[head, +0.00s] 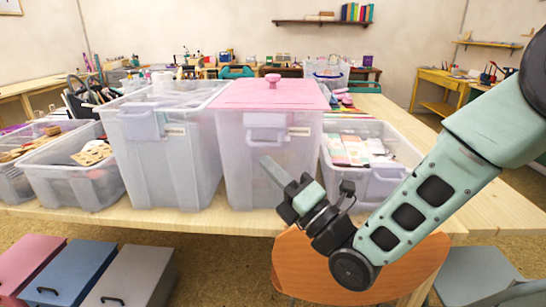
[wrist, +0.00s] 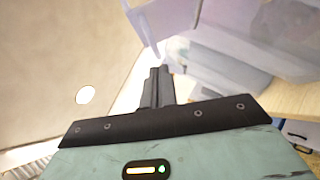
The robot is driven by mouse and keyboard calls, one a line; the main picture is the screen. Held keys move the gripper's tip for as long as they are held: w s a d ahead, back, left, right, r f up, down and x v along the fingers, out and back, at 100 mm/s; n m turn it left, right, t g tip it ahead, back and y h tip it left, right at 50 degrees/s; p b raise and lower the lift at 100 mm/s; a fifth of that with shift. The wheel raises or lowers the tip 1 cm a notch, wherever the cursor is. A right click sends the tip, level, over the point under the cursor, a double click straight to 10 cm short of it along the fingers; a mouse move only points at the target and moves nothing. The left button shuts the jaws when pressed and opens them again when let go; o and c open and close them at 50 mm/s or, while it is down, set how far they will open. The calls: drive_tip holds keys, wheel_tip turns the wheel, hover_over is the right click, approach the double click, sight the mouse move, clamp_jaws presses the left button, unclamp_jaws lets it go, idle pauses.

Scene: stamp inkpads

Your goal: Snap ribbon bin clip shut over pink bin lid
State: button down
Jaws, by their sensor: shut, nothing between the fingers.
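The pink bin lid (head: 262,95) with a round knob rests flat on a tall translucent bin (head: 240,165) at the middle of the table. A pale lavender clip (head: 267,121) shows on the bin's front, just below the lid's front edge. I cannot tell whether it is latched. My gripper (head: 265,160) is shut and empty. It is in front of the bin, below the clip, with its fingers pointing up and left. In the wrist view its dark fingers (wrist: 160,70) are together, close to a translucent lavender piece (wrist: 149,25); contact is unclear.
A tall open bin (head: 165,150) stands to the left. A low bin of cards (head: 365,150) stands to the right. Smaller bins (head: 70,175) fill the table's left end. A wooden chair (head: 300,265) stands below my gripper, and boxes (head: 80,272) are on the floor at left.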

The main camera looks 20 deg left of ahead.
drive_tip(key=shift+w+a+r, duration=0.15)
drive_tip(key=shift+w+r, duration=0.35)
drive_tip(key=shift+w, duration=0.05)
